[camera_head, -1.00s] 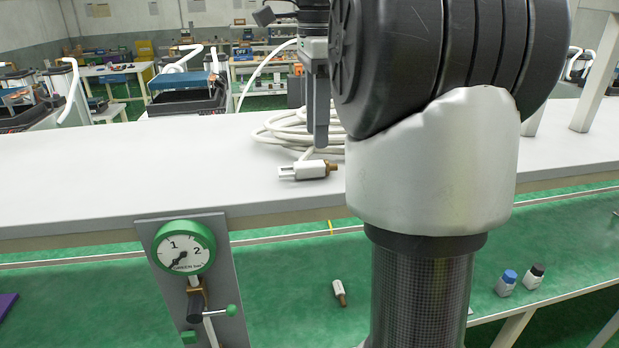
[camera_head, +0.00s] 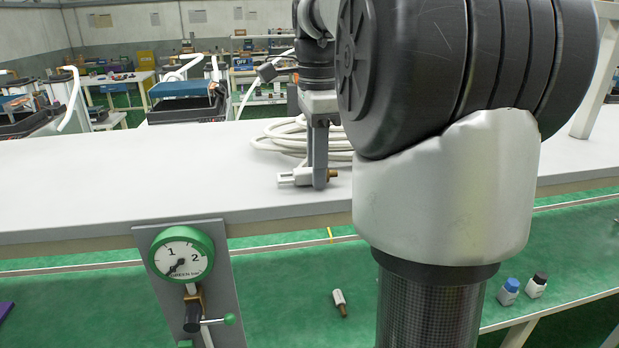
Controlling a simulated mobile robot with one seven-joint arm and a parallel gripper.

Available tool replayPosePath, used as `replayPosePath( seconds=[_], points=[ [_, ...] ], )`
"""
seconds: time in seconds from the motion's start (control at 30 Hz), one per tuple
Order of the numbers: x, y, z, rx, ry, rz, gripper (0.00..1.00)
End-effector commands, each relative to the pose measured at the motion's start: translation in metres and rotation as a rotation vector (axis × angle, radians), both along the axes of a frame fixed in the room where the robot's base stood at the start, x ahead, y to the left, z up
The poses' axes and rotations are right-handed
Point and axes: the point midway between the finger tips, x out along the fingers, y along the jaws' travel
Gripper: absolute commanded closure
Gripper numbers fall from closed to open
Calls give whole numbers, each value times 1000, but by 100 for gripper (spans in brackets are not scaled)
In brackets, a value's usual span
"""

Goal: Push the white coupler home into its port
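A white coupler (camera_head: 292,178) with a brass tip lies on the white bench top near its front edge. A white hose lies coiled behind it. My gripper (camera_head: 320,182) points straight down over the coupler, with a grey finger crossing in front of its body. The white end shows left of the finger and the brass tip right of it. The far finger is hidden, so I cannot tell whether the gripper grips the coupler. A second white piece with a brown tip (camera_head: 339,300) lies on the green surface below. I cannot make out the port.
A grey panel with a green-rimmed gauge (camera_head: 181,253) and a green-knobbed lever valve (camera_head: 205,322) stands at the bench front. The white bench top (camera_head: 120,180) is clear to the left. Blue-capped (camera_head: 509,291) and black-capped (camera_head: 537,285) bottles stand lower right.

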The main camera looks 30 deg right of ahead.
Motion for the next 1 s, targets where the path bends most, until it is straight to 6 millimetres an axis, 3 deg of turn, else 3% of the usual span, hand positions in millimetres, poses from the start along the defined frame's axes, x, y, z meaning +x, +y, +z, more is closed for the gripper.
replayPosePath(
  seconds=[0.03,0.17,0.47,0.8,1.0],
  points=[
    [0,0,0,0,0,0,81],
    [0,0,0,0,0,0,100],
    [1,0,6,-1,-2,0,100],
    [1,0,70,-1,-2,1,100],
    [1,0,96,0,-1,0,100]
  ],
)
